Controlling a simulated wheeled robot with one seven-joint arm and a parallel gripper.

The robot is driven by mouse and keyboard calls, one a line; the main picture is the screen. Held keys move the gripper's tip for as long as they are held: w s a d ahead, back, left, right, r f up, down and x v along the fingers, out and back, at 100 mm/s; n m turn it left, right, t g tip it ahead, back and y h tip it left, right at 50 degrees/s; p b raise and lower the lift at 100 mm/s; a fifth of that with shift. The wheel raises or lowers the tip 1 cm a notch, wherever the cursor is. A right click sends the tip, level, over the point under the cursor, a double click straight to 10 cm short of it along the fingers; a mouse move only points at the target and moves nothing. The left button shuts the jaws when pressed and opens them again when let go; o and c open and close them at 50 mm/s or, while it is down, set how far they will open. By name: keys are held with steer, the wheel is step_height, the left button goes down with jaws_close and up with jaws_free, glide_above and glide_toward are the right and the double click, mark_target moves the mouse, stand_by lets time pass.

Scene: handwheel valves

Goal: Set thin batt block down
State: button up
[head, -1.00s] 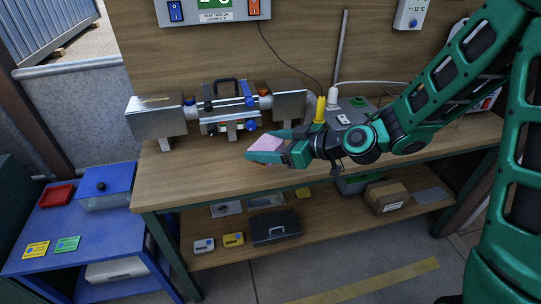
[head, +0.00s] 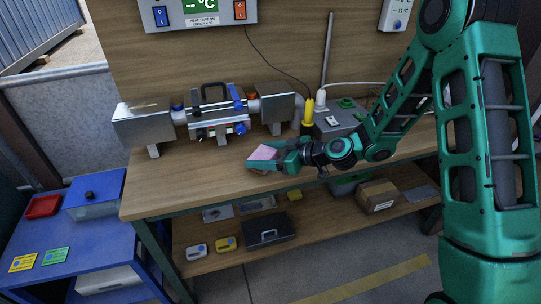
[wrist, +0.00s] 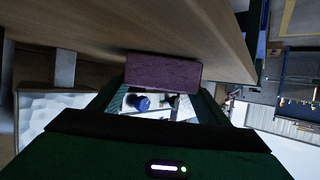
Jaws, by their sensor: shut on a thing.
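The thin batt block is a flat pink slab (head: 264,153) in the head view; in the wrist view it shows as a dark purple block (wrist: 162,71) between the finger ends. My green gripper (head: 266,158) is shut on it, low over the front part of the wooden bench top (head: 190,185). In the wrist view the block lies close to the bench surface (wrist: 170,25). I cannot tell whether it touches the bench.
A pipe assembly with metal boxes (head: 145,127) and a clamp unit (head: 215,112) stands at the back of the bench. A yellow bottle-like tool (head: 308,112) and a grey box (head: 338,118) stand behind my gripper. Bare bench lies left of the gripper. A blue table (head: 95,240) stands lower left.

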steer(key=shift+f, duration=0.1)
steer(key=o, duration=1)
steer(key=shift+o, duration=0.2)
steer(key=v, duration=1.2)
steer(key=shift+s, duration=0.1)
